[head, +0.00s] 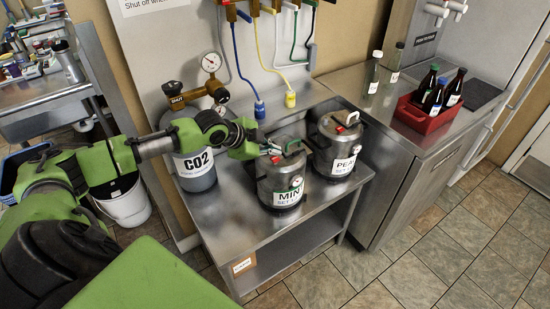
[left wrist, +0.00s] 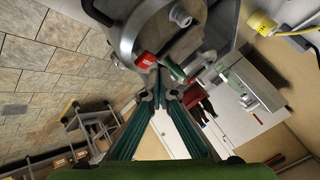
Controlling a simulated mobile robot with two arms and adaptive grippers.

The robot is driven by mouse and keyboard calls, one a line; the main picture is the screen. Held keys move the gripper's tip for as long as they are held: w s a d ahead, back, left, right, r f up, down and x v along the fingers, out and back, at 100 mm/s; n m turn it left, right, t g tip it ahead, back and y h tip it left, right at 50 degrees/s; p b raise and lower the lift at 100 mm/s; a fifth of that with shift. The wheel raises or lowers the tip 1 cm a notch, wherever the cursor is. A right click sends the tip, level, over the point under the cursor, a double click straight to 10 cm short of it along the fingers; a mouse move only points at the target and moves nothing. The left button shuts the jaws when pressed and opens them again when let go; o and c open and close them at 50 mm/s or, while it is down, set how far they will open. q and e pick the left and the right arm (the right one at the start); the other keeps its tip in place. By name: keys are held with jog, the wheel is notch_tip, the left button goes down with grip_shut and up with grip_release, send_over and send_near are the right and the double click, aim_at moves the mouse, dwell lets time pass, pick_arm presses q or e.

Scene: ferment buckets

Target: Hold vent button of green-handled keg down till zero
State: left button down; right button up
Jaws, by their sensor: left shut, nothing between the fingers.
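The keg labelled MINT (head: 268,186) stands on the steel table, with a green handle (head: 293,147) on its lid. A red part (head: 276,159) shows on its lid beside the handle. My left gripper (head: 272,150) is shut and empty at the lid, close to these parts. In the left wrist view, my left gripper (left wrist: 162,86) has its fingertips together just below a red part (left wrist: 145,60) and a green part (left wrist: 173,68) on a metal keg top (left wrist: 135,30). I cannot tell whether the fingertips touch anything. My right gripper is out of view.
A second keg labelled PEA… (head: 325,155) stands close at the right. A CO2 cylinder (head: 194,170) with a gauge (head: 211,61) stands at the left. Blue and yellow hoses (head: 259,107) hang behind. A red crate of bottles (head: 415,118) sits on the right counter.

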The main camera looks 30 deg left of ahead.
aim_at(273, 159)
pick_arm(q)
jog(key=shift+f, duration=0.35)
jog(key=shift+s+f, duration=0.1)
jog(key=shift+f, duration=0.65)
dwell(2.6)
jog(key=shift+r, duration=0.1)
dwell(2.4)
jog(key=shift+r+p, duration=0.95)
jog(key=shift+r, duration=0.05)
jog(key=shift+r, duration=0.1)
jog(key=shift+r+p, duration=0.25)
jog(key=shift+p, duration=0.05)
notch_tip(273, 159, up, 5)
jog(key=p, duration=0.4)
jog(key=shift+f, duration=0.3)
